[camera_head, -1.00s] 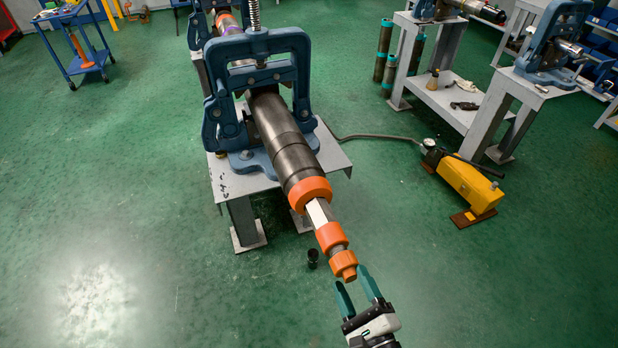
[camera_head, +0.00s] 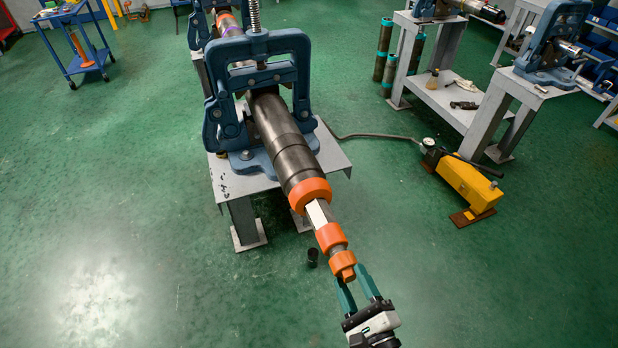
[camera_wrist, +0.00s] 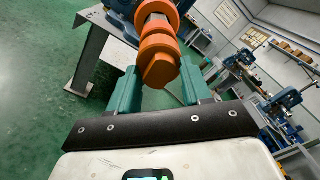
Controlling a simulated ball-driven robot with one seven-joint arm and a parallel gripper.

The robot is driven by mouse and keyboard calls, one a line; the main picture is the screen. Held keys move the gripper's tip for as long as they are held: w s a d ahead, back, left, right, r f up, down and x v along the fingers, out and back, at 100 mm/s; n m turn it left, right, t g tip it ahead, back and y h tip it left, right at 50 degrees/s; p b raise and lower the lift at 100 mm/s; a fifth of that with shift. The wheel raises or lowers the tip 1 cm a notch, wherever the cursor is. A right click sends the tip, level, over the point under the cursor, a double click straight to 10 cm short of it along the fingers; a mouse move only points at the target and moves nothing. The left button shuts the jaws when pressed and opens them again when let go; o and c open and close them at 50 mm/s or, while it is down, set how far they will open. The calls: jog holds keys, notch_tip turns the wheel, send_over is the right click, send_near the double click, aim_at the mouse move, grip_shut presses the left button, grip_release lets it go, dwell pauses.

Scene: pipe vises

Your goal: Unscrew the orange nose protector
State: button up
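The orange nose protector (camera_head: 343,264) sits at the front end of the dark pipe tool (camera_head: 283,148), which is clamped in the blue pipe vise (camera_head: 262,72). Behind it are a second orange ring (camera_head: 330,237) and a larger orange collar (camera_head: 309,192). My gripper (camera_head: 356,283) is open just in front of the nose protector. In the wrist view the nose protector (camera_wrist: 160,68) appears between the two green fingers (camera_wrist: 160,88), towards their tips. Whether a finger touches it cannot be told.
A yellow hydraulic pump (camera_head: 466,184) stands on the floor at right, its hose running to the vise stand (camera_head: 333,155). A small dark cup (camera_head: 312,256) is on the floor below the tool. A blue cart (camera_head: 75,45) stands at far left. Floor around my gripper is clear.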

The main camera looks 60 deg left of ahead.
grip_shut()
jog(key=n+b, duration=0.2)
jog(key=b, duration=0.1)
jog(key=shift+f+n, duration=0.2)
jog(key=shift+n, duration=0.2)
jog(key=n+b, duration=0.5)
jog(key=b, duration=0.1)
jog(key=shift+n, duration=0.4)
jog(key=n+g+b, duration=0.1)
jog(key=n+b, duration=0.4)
jog(key=b, duration=0.1)
jog(key=shift+s+r+n+b, duration=0.1)
jog(key=shift+r+n+b, duration=0.05)
jog(key=shift+n+b, duration=0.4)
